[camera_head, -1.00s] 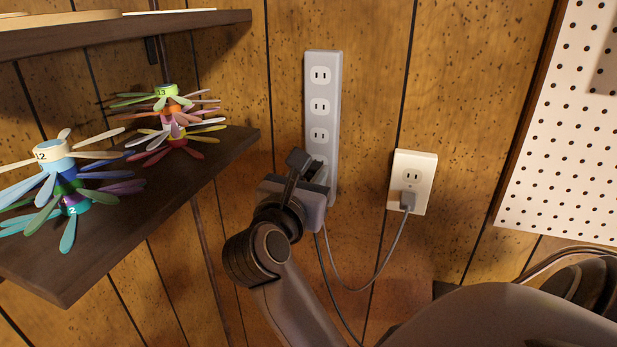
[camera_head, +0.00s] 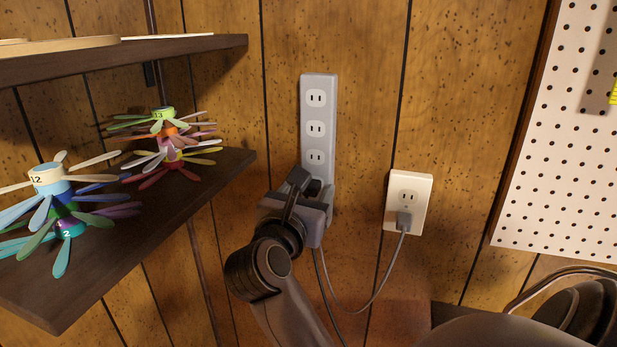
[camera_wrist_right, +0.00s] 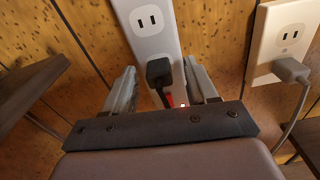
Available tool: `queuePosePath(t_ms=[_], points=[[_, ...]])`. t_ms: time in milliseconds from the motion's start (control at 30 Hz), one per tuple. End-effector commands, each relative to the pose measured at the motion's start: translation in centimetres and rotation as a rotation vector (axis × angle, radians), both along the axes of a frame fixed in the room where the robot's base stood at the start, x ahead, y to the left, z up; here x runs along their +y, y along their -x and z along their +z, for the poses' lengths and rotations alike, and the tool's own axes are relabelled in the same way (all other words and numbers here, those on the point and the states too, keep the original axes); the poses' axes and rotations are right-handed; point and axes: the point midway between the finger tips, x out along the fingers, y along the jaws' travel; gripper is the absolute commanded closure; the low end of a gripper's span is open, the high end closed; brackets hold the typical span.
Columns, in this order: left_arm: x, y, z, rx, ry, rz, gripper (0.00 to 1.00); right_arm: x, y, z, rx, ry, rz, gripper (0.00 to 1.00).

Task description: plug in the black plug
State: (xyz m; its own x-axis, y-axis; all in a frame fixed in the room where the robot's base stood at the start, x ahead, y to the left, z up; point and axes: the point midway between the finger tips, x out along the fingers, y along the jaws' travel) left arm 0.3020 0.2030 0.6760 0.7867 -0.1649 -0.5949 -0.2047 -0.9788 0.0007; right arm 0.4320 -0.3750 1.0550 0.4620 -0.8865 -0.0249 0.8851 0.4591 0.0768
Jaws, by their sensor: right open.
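The black plug (camera_wrist_right: 158,72) stands at the lowest part of the grey power strip (camera_wrist_right: 150,30), its face against the strip. I cannot tell how deep its prongs sit. In the head view the strip (camera_head: 318,120) is upright on the wall, with empty outlets above the plug (camera_head: 315,187). My right gripper (camera_wrist_right: 160,68) is open, with one finger on each side of the plug and gaps showing between. In the head view the right gripper (camera_head: 309,188) covers the strip's lower end. My left gripper is not in view.
A white wall outlet (camera_head: 410,186) with a grey plug (camera_head: 403,221) in its lower socket is to the right. A grey cord hangs from it. A dark shelf (camera_head: 130,220) with colorful spool figures is at the left, a pegboard (camera_head: 570,140) at the right.

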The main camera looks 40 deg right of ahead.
Motion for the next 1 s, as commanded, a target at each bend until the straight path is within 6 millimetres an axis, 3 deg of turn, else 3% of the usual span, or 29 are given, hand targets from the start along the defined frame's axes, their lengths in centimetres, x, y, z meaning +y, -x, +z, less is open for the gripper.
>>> queuePosePath(t_ms=[267,1000], points=[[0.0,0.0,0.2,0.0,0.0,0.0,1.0,0.0,0.0,1.4,-0.005,-0.004,0.0,0.43],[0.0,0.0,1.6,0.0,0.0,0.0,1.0,0.0,0.0,15.7,-0.006,-0.002,0.001,0.43]])
